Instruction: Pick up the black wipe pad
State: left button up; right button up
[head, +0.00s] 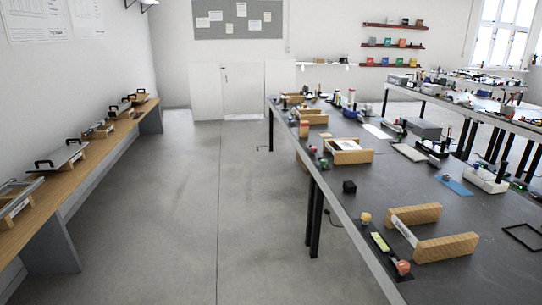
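A small black block (349,187) sits alone on the dark table (375,207) at the right, near that table's left edge. It may be the black wipe pad; it is too small in the head view to be sure. Nothing touches it from above. Neither of my grippers shows in the head view.
A wooden holder (444,248) stands nearer on the dark table, beside a strip with orange and yellow knobs (382,243). Another wooden box (349,157) lies beyond the block. A wooden bench (52,199) runs along the left wall. The grey floor (200,200) between is clear.

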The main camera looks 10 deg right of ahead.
aim_at(349, 186)
jog(key=i+z, duration=0.1)
jog(key=i, duration=0.6)
jog(key=i+j+z, duration=0.15)
jog(key=i, duration=0.5)
jog(key=i+z, duration=0.55)
jog(key=z, duration=0.15)
jog(key=i+j+z, duration=0.2)
jog(key=z, duration=0.15)
jog(key=i+z, duration=0.25)
jog(key=z, duration=0.15)
jog(key=i+j+z, duration=0.15)
jog(key=z, duration=0.2)
jog(key=i+j+z, duration=0.2)
jog(key=z, duration=0.2)
jog(key=i+j+z, duration=0.2)
jog(key=z, duration=0.2)
